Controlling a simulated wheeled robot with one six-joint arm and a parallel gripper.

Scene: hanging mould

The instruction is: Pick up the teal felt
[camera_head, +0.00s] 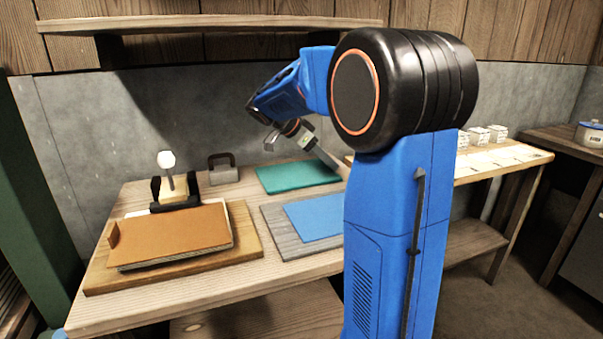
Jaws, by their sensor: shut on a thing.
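The teal felt (292,177) is a flat rectangular sheet towards the back of the workbench. It looks flat, and I cannot tell whether any of it is clear of the bench top. My gripper (335,166) reaches down to the felt's right edge and is shut on it. The fingertips are small and partly hidden by my blue arm, so the exact grip does not show.
A blue sheet (316,216) lies on a grey board (283,244) in front. A brown sheet (170,233) rests on a wooden board (100,278) at left. A grey handled weight (223,175) and a white-knobbed tool (168,162) stand behind. A shelf (220,24) runs above.

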